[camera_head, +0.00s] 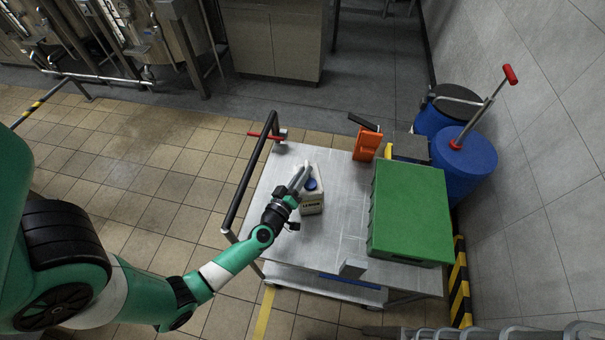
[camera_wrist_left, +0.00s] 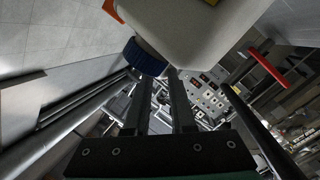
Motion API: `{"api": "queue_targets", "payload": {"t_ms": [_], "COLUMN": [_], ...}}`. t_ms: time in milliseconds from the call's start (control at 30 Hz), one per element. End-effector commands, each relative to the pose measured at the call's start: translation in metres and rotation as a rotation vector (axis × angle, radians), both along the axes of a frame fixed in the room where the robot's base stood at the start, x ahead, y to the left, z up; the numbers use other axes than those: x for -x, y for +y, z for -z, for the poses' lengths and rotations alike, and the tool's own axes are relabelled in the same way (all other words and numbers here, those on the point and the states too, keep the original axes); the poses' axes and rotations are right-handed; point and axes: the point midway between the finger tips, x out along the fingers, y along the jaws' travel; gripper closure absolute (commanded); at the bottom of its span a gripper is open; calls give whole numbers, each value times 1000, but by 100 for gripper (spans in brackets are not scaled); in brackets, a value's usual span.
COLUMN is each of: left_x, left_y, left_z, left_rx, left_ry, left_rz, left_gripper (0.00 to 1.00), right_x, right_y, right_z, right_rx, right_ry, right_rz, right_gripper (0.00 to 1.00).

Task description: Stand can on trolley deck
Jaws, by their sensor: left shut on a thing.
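The can (camera_head: 313,204) is a white jerrycan with a blue cap and dark lettering on its front. It is upright in the head view, over the left part of the grey trolley deck (camera_head: 290,240). I cannot tell whether its base touches the deck. My left gripper (camera_head: 302,175) is shut on the can at its top, beside the blue cap, and hides part of it. In the left wrist view the can's white body (camera_wrist_left: 205,35) and blue cap (camera_wrist_left: 146,58) are close beyond the fingers (camera_wrist_left: 165,90). My right gripper is in neither view.
A green crate (camera_head: 410,215) fills the deck's right side. An orange item (camera_head: 367,145) and a dark box (camera_head: 411,147) stand at the back. The trolley's black handle (camera_head: 250,170) rises at the left. Blue drums (camera_head: 465,165) stand behind by the wall. Deck around the can is clear.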

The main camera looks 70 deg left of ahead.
Motion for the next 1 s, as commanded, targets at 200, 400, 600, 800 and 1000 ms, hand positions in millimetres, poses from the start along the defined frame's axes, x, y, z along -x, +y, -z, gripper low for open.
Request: {"api": "queue_targets", "payload": {"t_ms": [200, 400, 600, 800, 1000], "left_x": [0, 0, 3, 32, 70], "left_y": [0, 0, -3, -29, -62], "left_z": [1, 1, -1, -3, -5], "left_rx": [0, 0, 1, 2, 0], "left_ry": [0, 0, 1, 3, 4], "left_rz": [0, 0, 1, 3, 8], "left_gripper": [50, 46, 46, 46, 46], "right_x": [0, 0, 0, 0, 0], "right_y": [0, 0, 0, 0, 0], "right_z": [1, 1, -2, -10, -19], "right_rx": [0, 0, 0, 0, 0], "right_ry": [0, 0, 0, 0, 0], "right_rz": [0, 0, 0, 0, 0], "right_gripper": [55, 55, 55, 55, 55]}}
